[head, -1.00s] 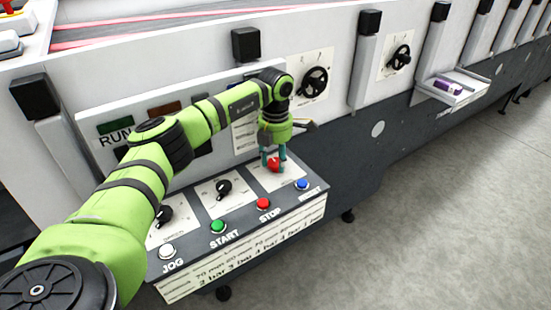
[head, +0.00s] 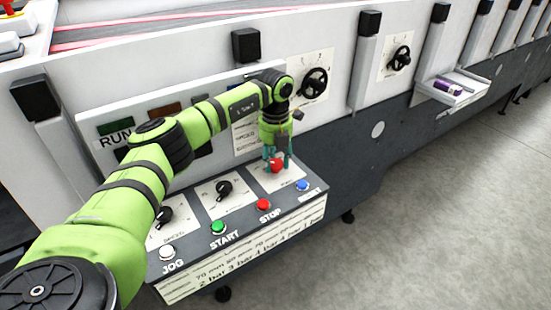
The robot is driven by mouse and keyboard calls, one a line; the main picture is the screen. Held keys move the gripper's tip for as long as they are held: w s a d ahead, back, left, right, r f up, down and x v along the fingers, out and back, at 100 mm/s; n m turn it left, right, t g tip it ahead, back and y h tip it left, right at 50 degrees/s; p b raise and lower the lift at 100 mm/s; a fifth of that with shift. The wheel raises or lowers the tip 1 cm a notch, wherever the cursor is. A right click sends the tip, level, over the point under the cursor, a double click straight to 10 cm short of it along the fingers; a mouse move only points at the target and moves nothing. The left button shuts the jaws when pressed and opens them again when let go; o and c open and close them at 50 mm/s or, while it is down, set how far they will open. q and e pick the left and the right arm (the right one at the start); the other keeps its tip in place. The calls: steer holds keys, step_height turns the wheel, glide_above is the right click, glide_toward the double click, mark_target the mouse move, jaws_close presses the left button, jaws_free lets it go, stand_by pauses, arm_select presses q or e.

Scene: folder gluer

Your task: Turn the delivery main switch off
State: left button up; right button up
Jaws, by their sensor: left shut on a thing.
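A red rotary knob (head: 276,166) sits on a white plate at the right of the sloped control panel (head: 240,232), above the STOP and RESET buttons. No readable label shows that it is the delivery main switch. My left gripper (head: 277,162) points down over the red knob, its teal fingers shut on it from both sides. The fingers and wrist partly hide the knob and its plate, so I cannot read its setting. My right gripper is not in view.
Two black knobs (head: 224,189) and (head: 163,216) stand left of the red one. White JOG (head: 168,252), green START (head: 218,227), red STOP (head: 264,204) and blue (head: 302,185) buttons line the panel's front edge. A handwheel (head: 314,82) is behind the wrist.

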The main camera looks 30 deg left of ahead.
mark_target(276, 163)
arm_select(q)
steer(key=shift+s+f+n, duration=0.1)
steer(key=shift+f+n, duration=0.1)
steer(key=shift+n, duration=0.1)
stand_by(0.4)
steer(key=o, duration=1.2)
steer(key=shift+c, duration=0.2)
steer(key=shift+r, duration=0.1)
steer(key=shift+r, duration=0.1)
step_height(276, 163, up, 12)
